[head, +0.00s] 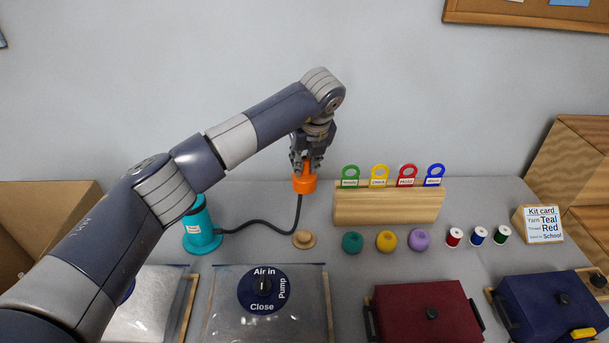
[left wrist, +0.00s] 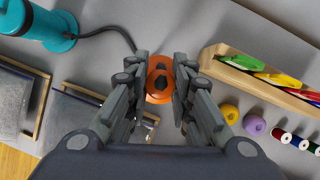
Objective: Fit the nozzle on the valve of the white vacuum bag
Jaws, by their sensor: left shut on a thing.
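My left gripper (head: 306,164) is shut on the orange nozzle (head: 304,184) and holds it upright above the table, over the round wooden stand (head: 303,239). In the left wrist view the nozzle (left wrist: 158,97) sits between the two fingers. A dark hose (head: 262,224) runs from the nozzle to the teal pump (head: 200,232). A whitish bag (head: 146,310) lies at the front left; my left arm hides most of its dark blue valve (head: 129,290). A greyer bag (head: 225,318) lies beside it, its round valve (head: 262,289) marked Air in, Pump and Close. My right gripper is not in view.
A wooden rack (head: 388,208) with several coloured tags stands behind yarn balls (head: 386,241) and thread spools (head: 478,235). A dark red case (head: 425,315) and a blue case (head: 550,305) are at the front right. A kit card (head: 543,224) stands at the right.

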